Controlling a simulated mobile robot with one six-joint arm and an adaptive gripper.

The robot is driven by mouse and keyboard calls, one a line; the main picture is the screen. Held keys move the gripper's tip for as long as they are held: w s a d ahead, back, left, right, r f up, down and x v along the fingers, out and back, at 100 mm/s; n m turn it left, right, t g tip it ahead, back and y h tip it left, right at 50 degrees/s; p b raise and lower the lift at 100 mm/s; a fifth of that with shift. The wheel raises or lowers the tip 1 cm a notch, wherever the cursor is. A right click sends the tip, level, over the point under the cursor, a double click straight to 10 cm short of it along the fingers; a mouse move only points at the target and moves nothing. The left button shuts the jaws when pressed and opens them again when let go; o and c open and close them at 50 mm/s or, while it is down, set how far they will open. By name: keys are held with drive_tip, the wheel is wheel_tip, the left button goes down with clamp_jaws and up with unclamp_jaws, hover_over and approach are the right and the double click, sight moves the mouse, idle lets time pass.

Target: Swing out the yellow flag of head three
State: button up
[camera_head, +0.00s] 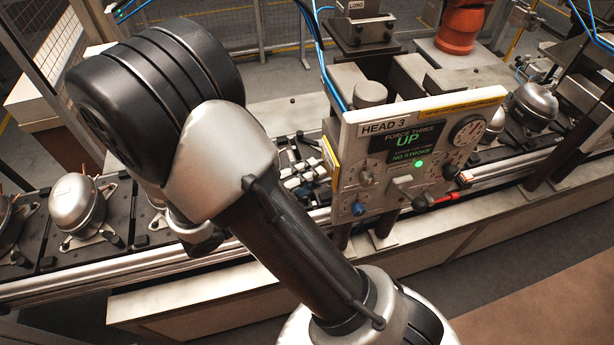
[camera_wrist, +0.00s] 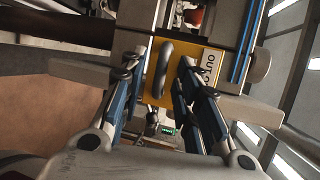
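The yellow flag (camera_wrist: 210,70) is in the wrist view, a flat plate with black letters reading "OU..." and a dark upright handle (camera_wrist: 163,68). My gripper (camera_wrist: 160,82) is open, with one finger on each side of the handle and gaps showing between. I cannot tell how far the fingertips reach along the handle. In the head view, a thin strip of the yellow flag (camera_head: 330,160) shows at the left edge of the HEAD 3 panel (camera_head: 347,140).
The panel screen (camera_head: 408,140) reads "FORCE THREE UP" and "NO STROKE" beside a green light. A red-handled lever (camera_head: 445,198) sticks out at lower right. Silver compressors (camera_head: 76,203) stand along the conveyor (camera_head: 150,262). Blue hoses (camera_head: 322,60) hang above the panel.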

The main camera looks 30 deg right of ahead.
drive_tip(key=shift+c, duration=0.2)
clamp_jaws()
drive_tip(key=shift+f, duration=0.1)
idle(0.5)
